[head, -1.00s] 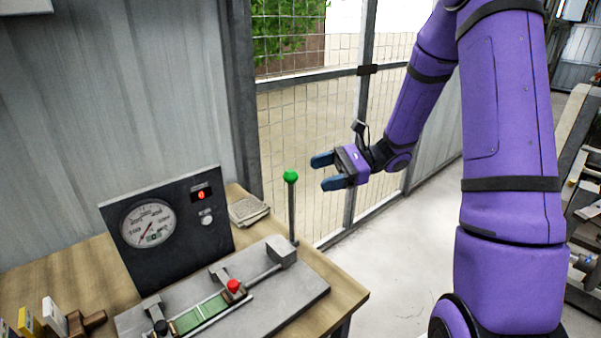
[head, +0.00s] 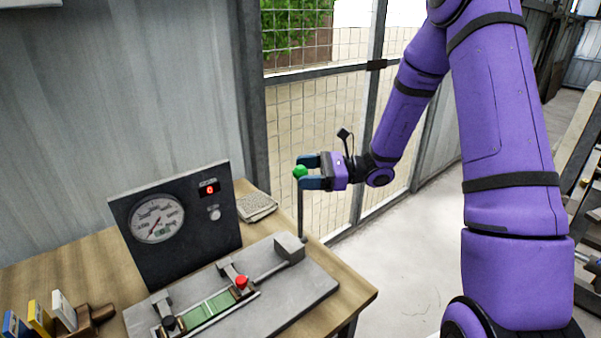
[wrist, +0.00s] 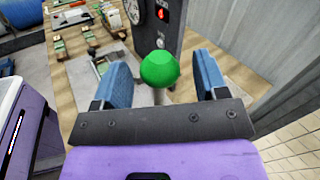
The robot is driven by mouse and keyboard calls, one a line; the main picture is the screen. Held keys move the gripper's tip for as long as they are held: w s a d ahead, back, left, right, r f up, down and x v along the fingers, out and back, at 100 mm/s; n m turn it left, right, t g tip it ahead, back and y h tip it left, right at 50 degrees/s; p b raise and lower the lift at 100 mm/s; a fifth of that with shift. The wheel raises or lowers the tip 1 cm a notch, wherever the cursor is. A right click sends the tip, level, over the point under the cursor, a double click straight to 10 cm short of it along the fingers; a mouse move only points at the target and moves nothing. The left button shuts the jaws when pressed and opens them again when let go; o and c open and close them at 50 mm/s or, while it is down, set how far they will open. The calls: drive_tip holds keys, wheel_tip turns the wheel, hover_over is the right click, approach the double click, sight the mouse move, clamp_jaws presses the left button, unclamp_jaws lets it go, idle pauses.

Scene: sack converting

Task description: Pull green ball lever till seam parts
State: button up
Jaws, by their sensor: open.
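The green ball (head: 299,172) tops an upright thin lever (head: 301,212) at the right end of the grey test rig (head: 262,290). My gripper (head: 308,171) is open with its two blue fingers around the ball's level. In the wrist view the green ball (wrist: 159,69) sits between the fingers, with a gap on each side. A green strip of sack (head: 208,308) lies in the rig between a black-knobbed clamp (head: 169,322) and a red-knobbed clamp (head: 241,282).
A black panel with a round dial gauge (head: 157,218) and a red display (head: 209,189) stands behind the rig. A stack of pads (head: 256,206) lies by the wall. A wire mesh fence (head: 340,125) is behind my gripper.

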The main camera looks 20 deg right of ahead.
drive_tip(key=shift+x, duration=0.8)
drive_tip(key=shift+c, duration=0.4)
